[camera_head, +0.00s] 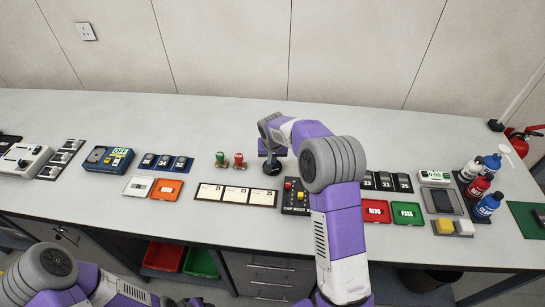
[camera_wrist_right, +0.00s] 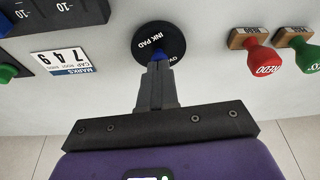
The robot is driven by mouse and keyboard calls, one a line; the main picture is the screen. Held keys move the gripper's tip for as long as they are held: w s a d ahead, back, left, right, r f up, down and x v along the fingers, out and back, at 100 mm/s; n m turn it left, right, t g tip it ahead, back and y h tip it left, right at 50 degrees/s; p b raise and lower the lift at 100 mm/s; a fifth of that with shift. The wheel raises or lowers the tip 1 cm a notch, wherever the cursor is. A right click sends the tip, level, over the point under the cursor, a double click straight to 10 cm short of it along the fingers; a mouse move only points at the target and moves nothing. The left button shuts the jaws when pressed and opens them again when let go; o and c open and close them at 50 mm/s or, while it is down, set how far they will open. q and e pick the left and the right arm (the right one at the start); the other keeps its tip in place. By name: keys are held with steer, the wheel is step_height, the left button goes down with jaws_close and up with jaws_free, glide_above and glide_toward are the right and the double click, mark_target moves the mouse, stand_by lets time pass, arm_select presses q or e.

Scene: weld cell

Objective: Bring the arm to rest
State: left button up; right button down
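My right arm reaches over the bench from the lower right of the head view and bends down at its far end. My right gripper (camera_wrist_right: 157,66) points down at the round black ink pad (camera_wrist_right: 172,42), which also shows as a dark disc under the gripper in the head view (camera_head: 272,168). A narrow blue handle shows between the two grey fingers, which look closed on it. Whether the pad rests on the bench is hard to tell. My left arm lies folded at the lower left of the head view; its gripper is outside the picture.
A red stamp (camera_head: 238,160) and a green stamp (camera_head: 220,159) stand just left of the gripper. A control box (camera_head: 294,196) and red and green trays (camera_head: 406,213) are close to my right arm. Bottles (camera_head: 487,205) stand at the right. The bench's back strip is clear.

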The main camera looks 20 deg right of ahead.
steer(key=shift+f, duration=0.2)
steer(key=shift+r, duration=0.1)
step_height(320, 180, up, 7)
steer(key=p, duration=0.4)
steer(key=shift+p, duration=0.4)
stand_by(0.5)
stand_by(0.3)
